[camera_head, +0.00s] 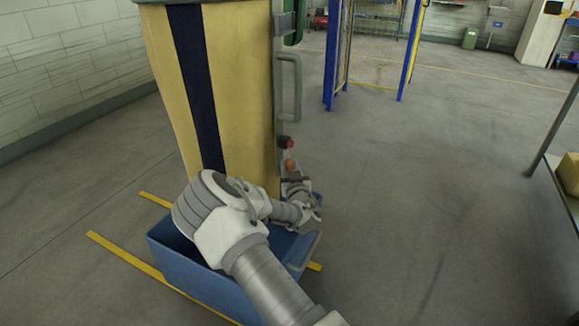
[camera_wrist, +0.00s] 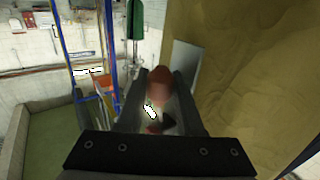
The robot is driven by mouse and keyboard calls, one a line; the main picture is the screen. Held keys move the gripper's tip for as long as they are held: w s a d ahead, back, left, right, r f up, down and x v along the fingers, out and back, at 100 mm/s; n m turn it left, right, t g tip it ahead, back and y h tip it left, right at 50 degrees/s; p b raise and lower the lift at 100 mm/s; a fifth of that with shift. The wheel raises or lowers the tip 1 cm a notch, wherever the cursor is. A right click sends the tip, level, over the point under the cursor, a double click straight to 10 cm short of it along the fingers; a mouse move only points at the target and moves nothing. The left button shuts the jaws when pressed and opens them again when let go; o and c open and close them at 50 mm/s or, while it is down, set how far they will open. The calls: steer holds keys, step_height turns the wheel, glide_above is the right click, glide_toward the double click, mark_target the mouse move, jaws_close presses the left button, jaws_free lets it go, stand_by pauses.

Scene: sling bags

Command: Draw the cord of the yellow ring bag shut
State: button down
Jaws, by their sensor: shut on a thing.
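The tall yellow bag (camera_head: 240,95) with a dark blue stripe hangs or stands over a blue bin; its top is cut off. It also fills the right of the wrist view (camera_wrist: 255,65). My gripper (camera_head: 297,178) is at the bag's lower right side. In the wrist view my gripper (camera_wrist: 163,78) is shut on an orange-red knob (camera_wrist: 159,82), which shows between the fingers. In the head view an orange knob (camera_head: 291,165) is at my gripper, with a dark red knob (camera_head: 286,142) just above. I cannot make out the cord or a ring.
The blue bin (camera_head: 185,272) stands on the floor under the bag, with yellow floor lines (camera_head: 120,258) beside it. A shelf (camera_head: 558,165) is at the right edge. The floor between is clear.

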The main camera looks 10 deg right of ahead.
stand_by(0.4)
step_height(320, 180, down, 11)
steer(key=b, duration=0.7)
steer(key=shift+b, duration=0.35)
steer(key=shift+s, duration=0.1)
steer(key=c, duration=0.6)
jaws_free()
steer(key=shift+o, duration=0.3)
steer(key=shift+r, duration=0.2)
steer(key=s+p, duration=0.4)
steer(key=s, duration=1.3)
steer(key=shift+s, duration=0.15)
